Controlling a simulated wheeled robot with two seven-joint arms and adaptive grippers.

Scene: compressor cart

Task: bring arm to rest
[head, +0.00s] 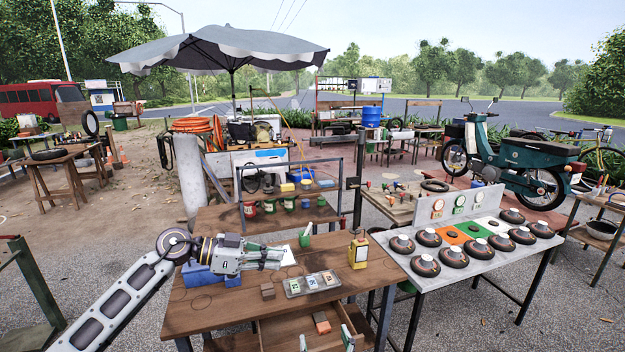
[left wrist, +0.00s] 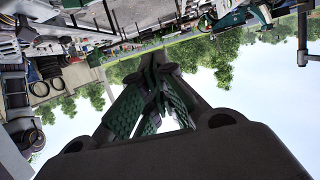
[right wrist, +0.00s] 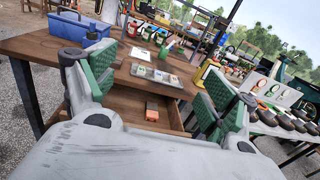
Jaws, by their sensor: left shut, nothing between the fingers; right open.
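My left gripper (head: 278,257) comes in from the left above the wooden table (head: 215,312) in the head view. It is shut and empty, and its green pads meet in the left wrist view (left wrist: 152,95), which is upside down. My right gripper (head: 325,341) shows only as fingertips at the bottom edge of the head view, by the table's front. It is open and empty in the right wrist view (right wrist: 155,85), facing the table with its open drawer.
A brick-coloured block (head: 321,322) lies in the drawer. A grey table (head: 425,290) with several round pieces stands to the right.

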